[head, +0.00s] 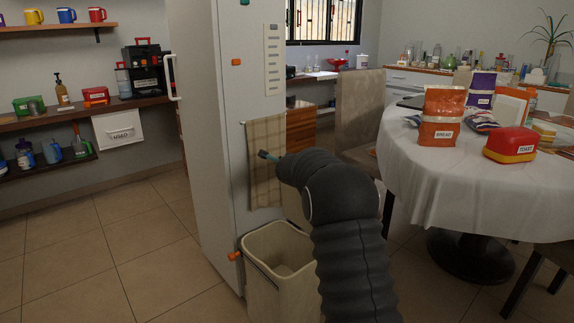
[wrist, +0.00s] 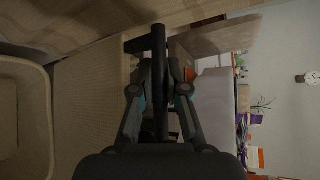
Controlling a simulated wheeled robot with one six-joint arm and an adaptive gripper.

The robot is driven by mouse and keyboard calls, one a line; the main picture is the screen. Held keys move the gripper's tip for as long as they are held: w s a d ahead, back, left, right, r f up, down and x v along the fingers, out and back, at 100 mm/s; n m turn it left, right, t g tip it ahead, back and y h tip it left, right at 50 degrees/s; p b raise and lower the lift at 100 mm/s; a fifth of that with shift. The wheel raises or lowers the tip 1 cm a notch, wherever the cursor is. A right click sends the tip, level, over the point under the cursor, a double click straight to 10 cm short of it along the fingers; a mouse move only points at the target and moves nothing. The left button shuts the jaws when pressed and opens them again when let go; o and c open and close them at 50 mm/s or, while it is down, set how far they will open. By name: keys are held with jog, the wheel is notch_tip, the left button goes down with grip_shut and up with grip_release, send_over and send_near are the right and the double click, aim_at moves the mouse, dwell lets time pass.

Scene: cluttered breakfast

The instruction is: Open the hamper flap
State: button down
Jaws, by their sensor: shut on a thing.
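My gripper (head: 270,156) is in front of the checked towel (head: 267,150) on the fridge's side, partly hidden by my arm. In the wrist view my gripper (wrist: 160,85) is shut on a dark, thin, T-shaped thing (wrist: 160,45), with its crossbar beyond the fingertips. I cannot tell what it is. No thing in view is clearly labelled as a hamper.
An open beige bin (head: 262,240) stands on the floor below my gripper; it also shows in the wrist view (wrist: 40,125). The tall fridge (head: 215,160) stands between my gripper and the white box. A cloth-covered table (head: 430,185) is right. Tiled floor is clear at left.

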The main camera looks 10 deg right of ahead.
jog(key=shift+r, duration=0.15)
jog(key=c, duration=1.2)
grip_release()
jog(key=v, duration=1.2)
